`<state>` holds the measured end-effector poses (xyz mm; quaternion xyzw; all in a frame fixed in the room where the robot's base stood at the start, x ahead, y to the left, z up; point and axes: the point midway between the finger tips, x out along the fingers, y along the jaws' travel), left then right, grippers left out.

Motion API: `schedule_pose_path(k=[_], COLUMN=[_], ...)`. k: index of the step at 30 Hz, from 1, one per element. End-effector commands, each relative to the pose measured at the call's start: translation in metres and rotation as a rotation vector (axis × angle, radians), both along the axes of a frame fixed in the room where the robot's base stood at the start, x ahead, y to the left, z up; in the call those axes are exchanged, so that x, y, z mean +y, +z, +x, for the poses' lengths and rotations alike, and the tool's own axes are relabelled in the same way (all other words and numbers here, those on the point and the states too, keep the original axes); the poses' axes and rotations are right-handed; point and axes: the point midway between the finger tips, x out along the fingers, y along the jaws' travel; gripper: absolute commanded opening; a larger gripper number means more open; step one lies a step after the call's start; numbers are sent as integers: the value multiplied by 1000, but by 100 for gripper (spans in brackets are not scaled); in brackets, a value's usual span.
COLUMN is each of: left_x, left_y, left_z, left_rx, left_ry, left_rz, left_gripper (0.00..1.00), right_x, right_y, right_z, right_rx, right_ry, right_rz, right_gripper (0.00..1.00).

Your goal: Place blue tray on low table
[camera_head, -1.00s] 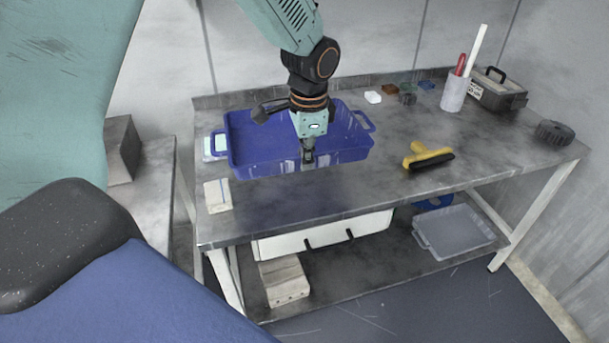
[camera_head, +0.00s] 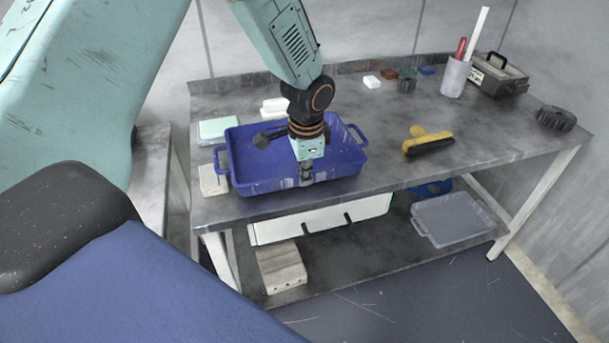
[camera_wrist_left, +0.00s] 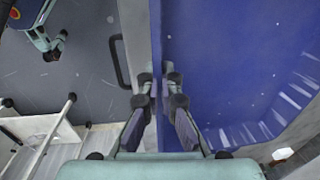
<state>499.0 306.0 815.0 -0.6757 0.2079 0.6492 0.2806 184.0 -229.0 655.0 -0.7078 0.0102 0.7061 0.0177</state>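The blue tray (camera_head: 345,152) is over the front left part of the metal workbench, its near wall close to the bench's front edge. I cannot tell whether its bottom touches the bench top. My left gripper (camera_head: 306,178) points down at the middle of the near wall. In the left wrist view its two fingers (camera_wrist_left: 158,88) lie on either side of the wall of the tray (camera_wrist_left: 215,65), shut on it. The tray looks empty apart from my arm above it. A lower grey surface (camera_head: 152,185) stands left of the bench; I cannot tell if it is the low table.
The workbench (camera_head: 400,172) holds a yellow-and-black brush (camera_head: 428,142), a cup of tools (camera_head: 455,76), a toolbox (camera_head: 498,75) and a dark gear-like part (camera_head: 556,118). A pale block (camera_head: 213,180) and green-topped block (camera_head: 218,127) sit by the tray's left end. A clear tray (camera_head: 452,220) is on the lower shelf.

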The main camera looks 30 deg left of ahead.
Motion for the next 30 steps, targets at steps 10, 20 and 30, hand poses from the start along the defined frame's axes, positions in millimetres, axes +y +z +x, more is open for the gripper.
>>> schedule_pose_path(k=[10,20,30], left_x=[-1,-1,-1], left_y=[-3,-9,-9], left_z=[2,2,2], left_rx=[-3,-3,-3], left_ry=[-1,0,0], left_rz=[1,0,0], left_gripper=[0,10,28], right_x=[0,0,0], right_y=[0,0,0], right_z=[0,0,0], right_rx=[-1,0,0], right_ry=[0,0,0], right_rz=[0,0,0], right_gripper=[40,40,40])
